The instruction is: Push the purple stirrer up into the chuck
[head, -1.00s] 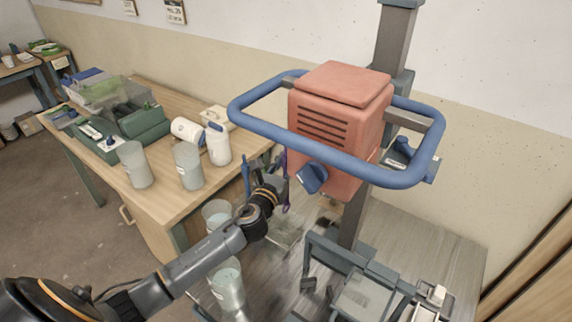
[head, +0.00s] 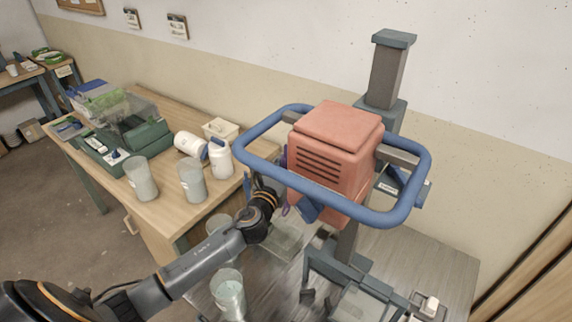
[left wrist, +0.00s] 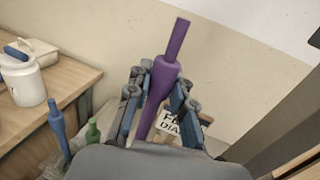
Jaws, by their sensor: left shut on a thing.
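The purple stirrer (left wrist: 163,82) stands nearly upright in the left wrist view, its thin shaft end pointing up. My left gripper (left wrist: 157,95) is shut on its thicker part. In the head view my left gripper (head: 277,200) is low at the left side of the red mixer head (head: 335,150), partly behind the blue ring guard (head: 262,172). Only small bits of purple show there. The chuck is hidden under the mixer head, so I cannot tell whether the shaft touches it. My right gripper is not in view.
Blue (left wrist: 57,128) and green (left wrist: 93,132) stirrers stand beside my left gripper. Another bucket (head: 229,295) is below my arm. The mixer's column (head: 387,75) rises behind its head.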

